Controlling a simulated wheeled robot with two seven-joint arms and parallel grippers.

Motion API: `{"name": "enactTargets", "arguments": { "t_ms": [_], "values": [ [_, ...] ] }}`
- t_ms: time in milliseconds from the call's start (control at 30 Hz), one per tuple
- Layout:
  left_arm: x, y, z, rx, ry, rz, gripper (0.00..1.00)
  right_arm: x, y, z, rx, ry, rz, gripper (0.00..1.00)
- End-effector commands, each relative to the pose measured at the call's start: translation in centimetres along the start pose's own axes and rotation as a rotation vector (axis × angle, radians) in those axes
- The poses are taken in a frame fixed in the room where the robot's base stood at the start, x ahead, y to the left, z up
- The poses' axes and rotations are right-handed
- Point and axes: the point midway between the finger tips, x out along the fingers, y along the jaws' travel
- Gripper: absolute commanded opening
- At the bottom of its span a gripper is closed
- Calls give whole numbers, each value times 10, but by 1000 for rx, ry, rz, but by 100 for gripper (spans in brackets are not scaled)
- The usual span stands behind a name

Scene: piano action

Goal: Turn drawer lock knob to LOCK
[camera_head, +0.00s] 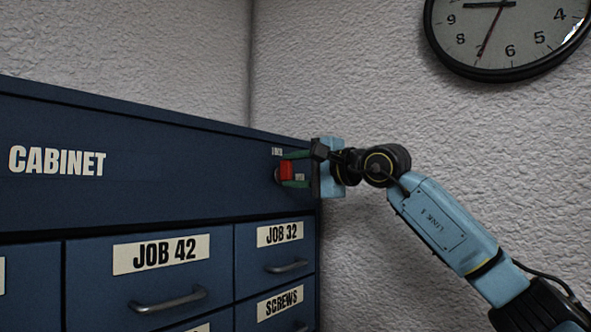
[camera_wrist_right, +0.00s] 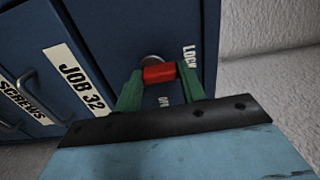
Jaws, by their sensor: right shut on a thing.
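The red lock knob (camera_head: 286,171) sits on the upper right front of the blue cabinet (camera_head: 190,205). My right gripper (camera_head: 284,169) is shut on the knob, with one green finger above it and one below in the head view. In the right wrist view the red knob (camera_wrist_right: 159,74) lies between the green fingertips (camera_wrist_right: 158,76), in front of a round metal base (camera_wrist_right: 152,58). A LOCK label (camera_wrist_right: 189,56) is beside it, and a partly covered label (camera_wrist_right: 164,103) is near the fingers. I cannot tell which label the knob points to. My left gripper is out of view.
Below the knob are drawers with bar handles, labelled JOB 42 (camera_head: 161,253), JOB 32 (camera_head: 279,234) and SCREWS (camera_head: 280,303). A textured white wall (camera_head: 360,90) stands behind and to the right. A round clock (camera_head: 505,40) hangs high on it.

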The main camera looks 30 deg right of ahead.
Motion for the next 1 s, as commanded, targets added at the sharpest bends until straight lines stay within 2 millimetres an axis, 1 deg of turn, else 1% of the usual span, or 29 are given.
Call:
{"name": "enactTargets", "arguments": {
  "t_ms": [333, 367, 500, 833, 933, 1000],
  "values": [
    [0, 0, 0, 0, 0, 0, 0, 0, 0, 0, -6, 0, 1, 17],
    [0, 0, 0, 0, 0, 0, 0, 0, 0, 0, -6, 0, 1, 42],
    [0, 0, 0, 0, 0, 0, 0, 0, 0, 0, -5, 0, 1, 61],
    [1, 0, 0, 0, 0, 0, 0, -2, 0, 0, -3, 0, 0, 62],
    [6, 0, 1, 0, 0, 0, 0, -12, 1, -1, -3, 2, 0, 62],
    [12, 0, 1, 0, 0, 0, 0, -23, 2, 0, -4, 1, -3, 62]
  ]
}}
